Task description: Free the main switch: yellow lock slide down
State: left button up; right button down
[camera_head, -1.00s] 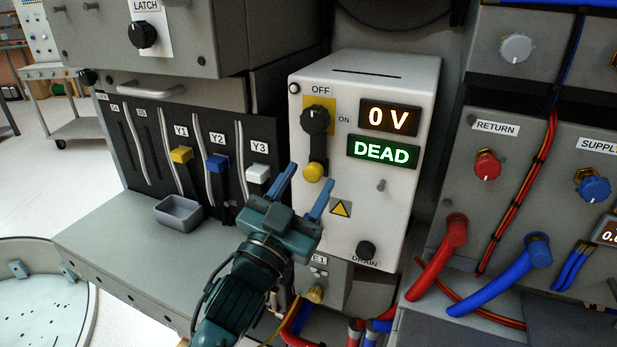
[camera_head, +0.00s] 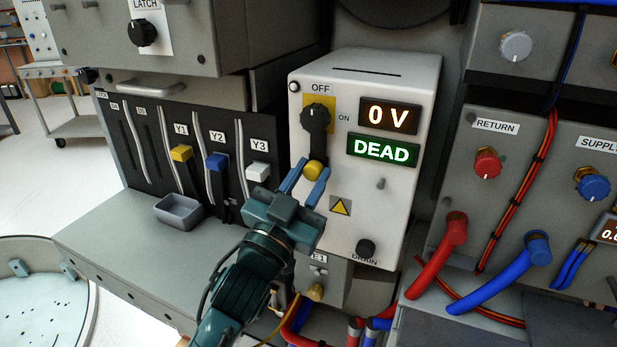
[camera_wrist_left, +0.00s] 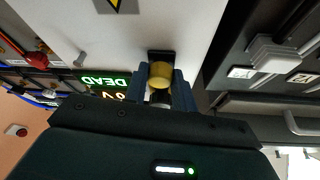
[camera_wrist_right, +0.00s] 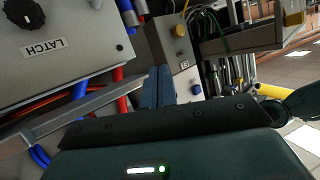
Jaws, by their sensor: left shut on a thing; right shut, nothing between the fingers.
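The main switch (camera_head: 316,117) is a black rotary knob on a yellow plate, on the front of a white box, between the OFF and ON labels. The yellow lock slide (camera_head: 314,168) is a round yellow knob below it in a short dark slot. My left gripper (camera_head: 306,184) is shut on the yellow knob, with a blue finger on each side. In the left wrist view the yellow knob (camera_wrist_left: 160,75) sits between the fingers. My right gripper (camera_wrist_right: 167,86) shows only in the right wrist view, its fingers together and empty.
The displays on the white box read 0 V (camera_head: 388,116) and DEAD (camera_head: 384,151). A grey tray (camera_head: 178,211) sits on the ledge at left, below the Y1, Y2 and Y3 levers. Red (camera_head: 440,257) and blue (camera_head: 512,272) hoses run at right.

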pick_arm(q)
grip_shut()
jog(key=shift+f, duration=0.25)
notch_tip(320, 180, down, 4)
jog(key=shift+r+b, duration=0.15)
jog(key=shift+b, duration=0.9)
jog(key=o, duration=0.6)
grip_release()
jog(key=o, duration=0.4)
jog(key=shift+r, duration=0.1)
pick_arm(e)
jog(key=shift+s+d+r+t, duration=0.25)
jog(key=shift+d+t, duration=0.05)
jog(key=shift+d, duration=0.15)
